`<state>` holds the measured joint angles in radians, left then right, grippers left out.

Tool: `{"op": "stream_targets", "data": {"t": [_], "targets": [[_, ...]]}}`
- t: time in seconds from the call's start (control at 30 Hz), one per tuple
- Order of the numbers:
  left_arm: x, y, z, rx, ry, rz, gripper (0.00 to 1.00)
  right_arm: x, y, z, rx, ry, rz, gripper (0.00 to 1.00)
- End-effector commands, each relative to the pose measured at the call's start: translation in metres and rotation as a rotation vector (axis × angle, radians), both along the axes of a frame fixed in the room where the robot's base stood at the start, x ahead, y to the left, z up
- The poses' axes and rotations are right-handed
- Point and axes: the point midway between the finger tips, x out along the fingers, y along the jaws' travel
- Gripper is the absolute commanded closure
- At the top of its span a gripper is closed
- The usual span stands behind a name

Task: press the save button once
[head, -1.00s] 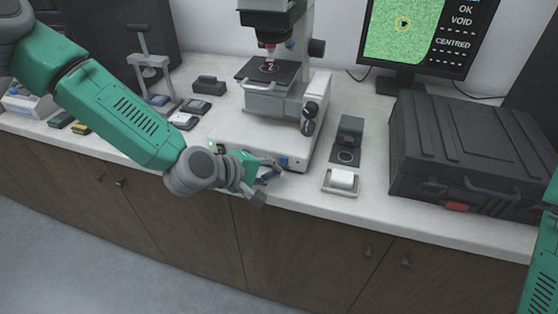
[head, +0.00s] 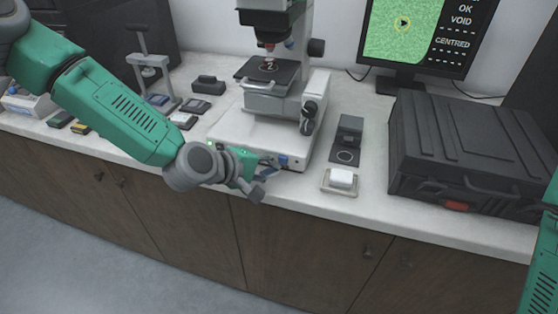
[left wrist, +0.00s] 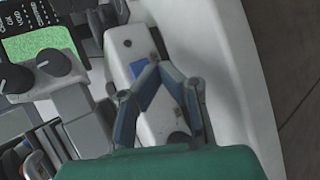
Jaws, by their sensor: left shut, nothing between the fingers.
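The microscope (head: 250,132) stands on the counter, with a small blue button (head: 284,160) near the right end of its base's front face. I cannot read any label on it. The left wrist view shows a blue square button (left wrist: 138,68) on the pale base front, close beside the fingertips. My left gripper (head: 273,165) is shut and empty, just left of the button at the base's front edge. Its fingers (left wrist: 156,70) meet in a point in the left wrist view. I cannot tell whether they touch the base. My right gripper is out of view.
A monitor (head: 485,38) behind shows a green field with a yellow circle. A black case (head: 465,150) stands at the right. A small tray (head: 338,190) with a white block and a dark stand (head: 349,132) sit right of the microscope.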

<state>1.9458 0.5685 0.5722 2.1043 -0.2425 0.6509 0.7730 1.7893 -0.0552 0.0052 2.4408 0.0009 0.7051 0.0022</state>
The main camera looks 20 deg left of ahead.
Motion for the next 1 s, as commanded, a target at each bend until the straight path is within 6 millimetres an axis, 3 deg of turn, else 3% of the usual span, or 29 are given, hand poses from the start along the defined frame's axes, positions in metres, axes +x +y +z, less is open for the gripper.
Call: {"op": "stream_targets", "data": {"t": [1.0], "targets": [[0.0079,-0.0007,0.0004,0.001,-0.001,-0.002,1.00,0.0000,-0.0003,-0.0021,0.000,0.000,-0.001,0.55]]}}
